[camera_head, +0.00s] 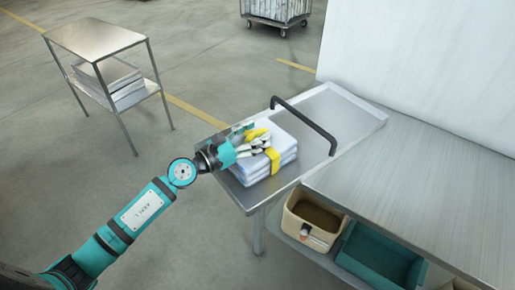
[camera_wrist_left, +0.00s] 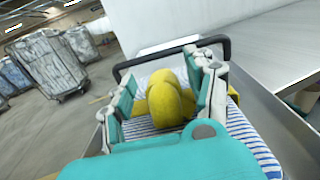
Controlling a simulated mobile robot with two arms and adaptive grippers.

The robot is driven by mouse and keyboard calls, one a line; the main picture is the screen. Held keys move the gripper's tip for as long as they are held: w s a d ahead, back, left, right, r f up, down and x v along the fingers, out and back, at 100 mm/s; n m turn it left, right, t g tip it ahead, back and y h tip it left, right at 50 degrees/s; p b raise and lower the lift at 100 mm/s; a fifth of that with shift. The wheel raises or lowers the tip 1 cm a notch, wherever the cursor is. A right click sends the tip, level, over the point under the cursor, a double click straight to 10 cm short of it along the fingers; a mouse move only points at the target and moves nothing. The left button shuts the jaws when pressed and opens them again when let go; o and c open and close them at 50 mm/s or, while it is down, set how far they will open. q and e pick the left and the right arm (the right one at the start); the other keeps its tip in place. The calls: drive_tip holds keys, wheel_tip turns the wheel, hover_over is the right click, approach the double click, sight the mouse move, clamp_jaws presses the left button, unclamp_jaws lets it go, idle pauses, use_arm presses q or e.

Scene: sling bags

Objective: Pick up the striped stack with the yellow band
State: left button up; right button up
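The striped stack (camera_head: 266,160) lies on the near-left end of the metal table. Its blue and white stripes also show in the left wrist view (camera_wrist_left: 252,135). A yellow band (camera_head: 273,162) wraps it, with a raised yellow lump (camera_wrist_left: 165,98) on top. My left gripper (camera_head: 254,141) is over the top of the stack. In the left wrist view its two fingers (camera_wrist_left: 166,92) are spread, one on each side of the yellow lump. Whether they touch it I cannot tell. My right gripper is in neither view.
A black bar handle (camera_head: 305,122) arches over the metal table (camera_head: 348,108) just behind the stack. A beige bin (camera_head: 311,222) and a teal bin (camera_head: 380,254) sit below. A small metal cart (camera_head: 95,38) stands at far left. A white wall panel (camera_head: 425,65) rises behind.

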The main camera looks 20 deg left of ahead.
use_arm(q)
clamp_jaws()
drive_tip(key=shift+r, duration=0.2)
idle(0.3)
